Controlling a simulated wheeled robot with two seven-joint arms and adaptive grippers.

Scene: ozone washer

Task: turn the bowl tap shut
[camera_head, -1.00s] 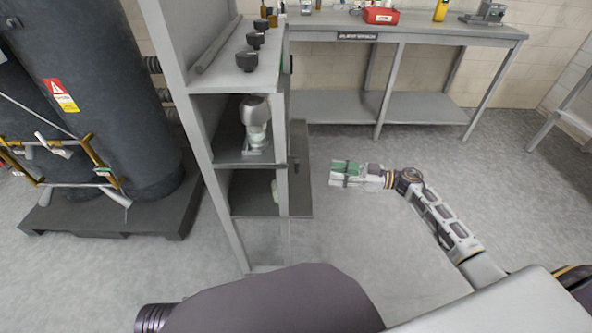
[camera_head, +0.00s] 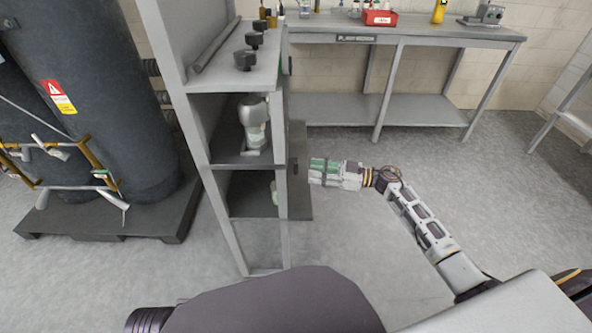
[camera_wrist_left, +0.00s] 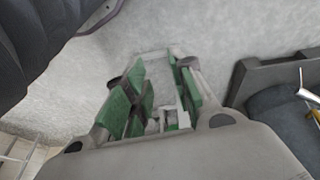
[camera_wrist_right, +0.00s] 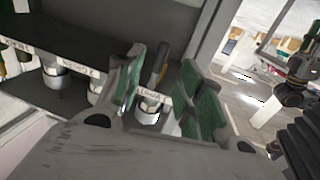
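My right gripper (camera_head: 322,172) is just right of the open shelf frame, pointing left towards its lower openings. In the right wrist view the right gripper (camera_wrist_right: 165,85) is open, its green-padded fingers apart.
The shelf frame (camera_head: 232,235) has uprights close to my right gripper. Labelled white-and-grey fittings (camera_wrist_right: 56,76) line the shelf beside the tap. Dark tanks stand on a pallet (camera_head: 100,222) at left. A grey bench (camera_head: 400,33) is behind. The floor right of the shelf is clear.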

